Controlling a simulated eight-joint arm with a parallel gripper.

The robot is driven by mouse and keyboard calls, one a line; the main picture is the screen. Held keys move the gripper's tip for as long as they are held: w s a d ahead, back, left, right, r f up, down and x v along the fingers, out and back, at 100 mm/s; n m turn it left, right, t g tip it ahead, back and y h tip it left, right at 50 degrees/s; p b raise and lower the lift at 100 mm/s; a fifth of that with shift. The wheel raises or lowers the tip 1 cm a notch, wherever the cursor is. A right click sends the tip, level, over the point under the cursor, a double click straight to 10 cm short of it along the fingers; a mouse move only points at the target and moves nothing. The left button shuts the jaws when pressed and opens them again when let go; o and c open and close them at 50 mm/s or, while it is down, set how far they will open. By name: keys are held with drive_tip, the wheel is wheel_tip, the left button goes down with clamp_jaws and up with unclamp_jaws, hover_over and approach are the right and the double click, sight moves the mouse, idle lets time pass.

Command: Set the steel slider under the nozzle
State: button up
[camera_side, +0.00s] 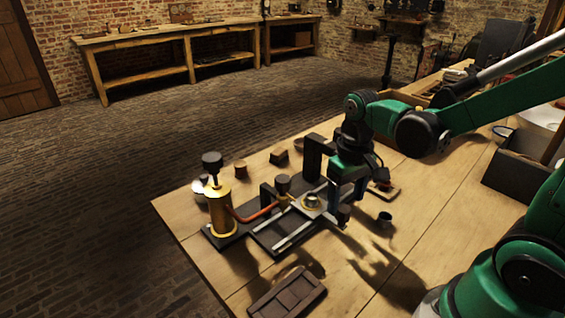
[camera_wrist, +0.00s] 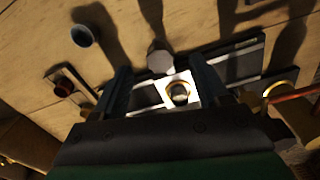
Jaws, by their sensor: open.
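The steel slider (camera_side: 311,203) is a bright plate with a brass ring, sitting on the two pale rails of a dark base. The dark-capped fitting that looks like the nozzle (camera_side: 283,186) stands left of the slider, with a copper-red pipe joining it. The slider appears apart from it. My gripper (camera_side: 344,206) is low over the rails, just right of the slider. In the wrist view my gripper (camera_wrist: 163,88) is open, with the slider (camera_wrist: 180,91) showing between its fingers. I cannot tell whether either finger touches it.
A brass cylinder with a black knob (camera_side: 221,210) stands at the left of the base. A dark upright bracket (camera_side: 315,158) is behind the rails. A small dark cup (camera_side: 385,219) stands to the right. A dark compartment tray (camera_side: 287,296) lies at the front, with bare wood around it.

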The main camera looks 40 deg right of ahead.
drive_tip(key=shift+f, duration=1.4)
clamp_jaws()
idle(0.5)
